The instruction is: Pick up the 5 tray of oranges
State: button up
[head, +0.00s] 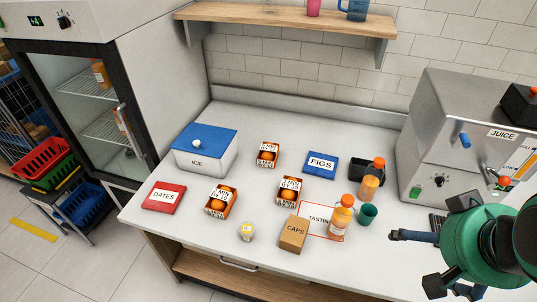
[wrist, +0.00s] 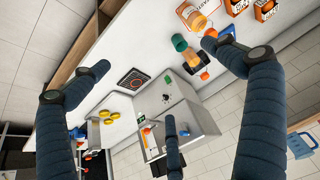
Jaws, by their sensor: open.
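Three small orange trays stand on the white counter, each with oranges and a printed white label: a back tray (head: 267,155), a front-left tray (head: 220,204) and a front-right tray (head: 288,192). The label print is too small to tell which is the 5 tray. Two trays also show at the top right of the wrist view, one at the edge (wrist: 237,6) and one beside it (wrist: 266,10). My gripper (head: 412,262) is at the right of the head view, apart from all trays. In the wrist view its dark fingers (wrist: 158,80) are spread and empty.
A caps box (head: 293,234), juice bottle (head: 340,216), amber bottle (head: 370,180) and green cup (head: 367,215) stand between my gripper and the trays. The juicer (head: 450,150) stands right.

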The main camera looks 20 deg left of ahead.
jog(key=w+a+r+p, duration=0.1)
jog(key=w+a+p, duration=0.1)
jog(key=w+a, duration=0.65)
jog(key=w+a+p, duration=0.2)
jog(key=w+a, duration=0.1)
jog(key=w, duration=1.1)
jog(key=w+a+r+p, duration=0.15)
jog(key=w+a, duration=0.35)
jog(key=w, duration=0.6)
jog(key=w+a+f+p, duration=0.1)
jog(key=w+a+f, duration=0.3)
jog(key=a+f, duration=0.4)
jog(key=w+a+f+p, duration=0.2)
jog(key=w+a+f, duration=0.3)
jog(key=a+f, duration=0.3)
jog(key=w+a+f+g+p, duration=0.1)
jog(key=w+a+f+p, duration=0.1)
jog(key=w+a+f, duration=0.3)
jog(key=a+f, duration=0.3)
jog(key=a, duration=0.4)
jog(key=shift+a+n, duration=0.3)
jog(key=shift+n, duration=0.1)
jog(key=shift+w, duration=0.1)
send_near(272, 148)
jog(key=shift+b+x, duration=0.45)
jog(key=shift+x, duration=2.05)
jog(key=shift+d+f, duration=0.1)
